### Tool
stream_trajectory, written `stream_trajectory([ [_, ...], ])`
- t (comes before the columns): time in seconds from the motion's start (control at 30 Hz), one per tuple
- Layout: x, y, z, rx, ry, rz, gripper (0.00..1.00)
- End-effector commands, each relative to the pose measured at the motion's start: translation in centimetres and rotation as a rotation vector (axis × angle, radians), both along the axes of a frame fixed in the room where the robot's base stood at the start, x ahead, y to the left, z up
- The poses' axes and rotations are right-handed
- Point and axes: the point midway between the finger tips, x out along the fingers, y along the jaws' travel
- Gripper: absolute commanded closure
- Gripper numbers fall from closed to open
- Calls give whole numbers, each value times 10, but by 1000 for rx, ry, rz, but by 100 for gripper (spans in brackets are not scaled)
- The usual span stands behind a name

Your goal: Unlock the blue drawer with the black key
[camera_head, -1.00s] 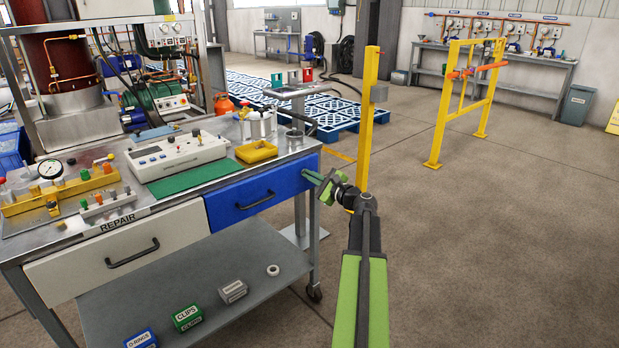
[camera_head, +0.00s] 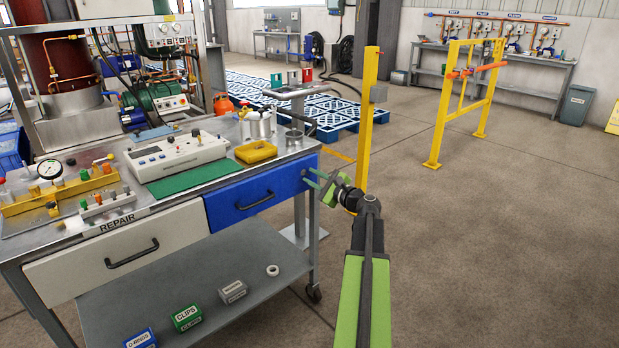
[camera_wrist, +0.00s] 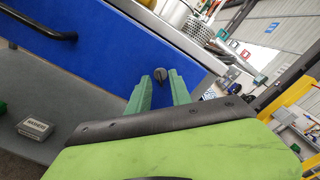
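The blue drawer (camera_head: 258,196) is closed under the right part of the workbench top and has a black bar handle. It also fills much of the wrist view (camera_wrist: 100,60). A small dark round piece (camera_wrist: 160,74) shows on the drawer face near its right end; I cannot tell how much of it is the black key and how much the lock. My gripper (camera_head: 309,178) is at that right end. In the wrist view its two green fingers (camera_wrist: 160,84) stand apart, either side of and just below the dark piece, with a gap between them.
A white drawer (camera_head: 120,250) is closed to the left. The bench top holds a white meter box (camera_head: 178,157), a yellow tray (camera_head: 256,152) and a metal canister. Labelled boxes (camera_head: 187,317) lie on the lower shelf (camera_head: 210,270).

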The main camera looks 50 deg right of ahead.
Motion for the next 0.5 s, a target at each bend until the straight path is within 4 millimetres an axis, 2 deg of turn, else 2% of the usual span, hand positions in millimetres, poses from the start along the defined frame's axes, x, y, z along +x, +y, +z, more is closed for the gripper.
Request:
stream_trajectory([
  [0.3,-89,8,0,0,0,-6,75],
  [0.5,-136,11,0,0,0,-3,75],
])
